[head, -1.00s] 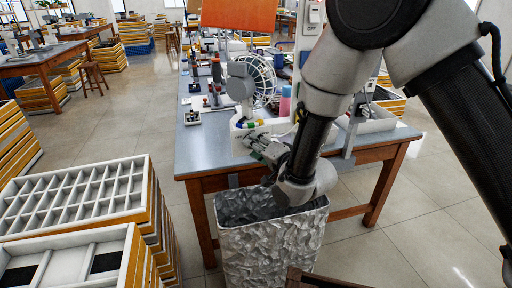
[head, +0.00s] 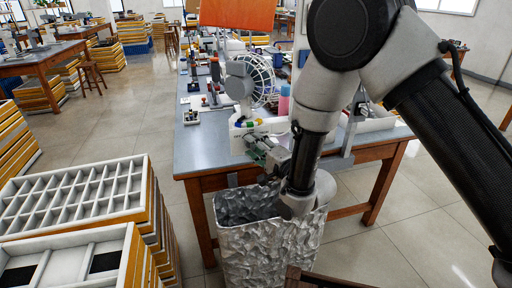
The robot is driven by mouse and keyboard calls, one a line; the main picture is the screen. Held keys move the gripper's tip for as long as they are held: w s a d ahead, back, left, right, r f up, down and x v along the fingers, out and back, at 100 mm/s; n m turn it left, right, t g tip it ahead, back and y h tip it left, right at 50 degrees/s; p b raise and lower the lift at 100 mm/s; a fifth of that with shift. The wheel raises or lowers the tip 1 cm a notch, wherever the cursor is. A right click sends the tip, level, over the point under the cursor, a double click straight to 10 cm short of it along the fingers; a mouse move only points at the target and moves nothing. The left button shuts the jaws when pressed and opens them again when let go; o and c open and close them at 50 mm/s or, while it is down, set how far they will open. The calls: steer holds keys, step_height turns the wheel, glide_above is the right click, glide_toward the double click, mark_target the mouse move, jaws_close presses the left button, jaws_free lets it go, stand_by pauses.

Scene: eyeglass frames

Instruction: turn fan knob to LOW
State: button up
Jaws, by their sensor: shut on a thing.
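The fan (head: 262,78), with a round wire cage and a grey motor housing, stands on the left part of the near workbench (head: 200,158). Its white base (head: 282,126) has small coloured parts (head: 241,122) on top. My gripper (head: 256,147) is at the front face of the base, reaching in from the right. It is shut on the fan knob. The fingers cover the knob, so its pointer and the setting marks cannot be read.
A crinkled silver bin (head: 265,250) stands on the floor below my arm, close to it. Stacked compartment trays (head: 75,190) are at the left. A grey upright post (head: 350,130) and a white tray (head: 378,124) are right of the fan.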

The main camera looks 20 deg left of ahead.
steer(key=shift+r, duration=0.25)
steer(key=o, duration=1)
steer(key=shift+f, duration=0.1)
steer(key=v, duration=1.2)
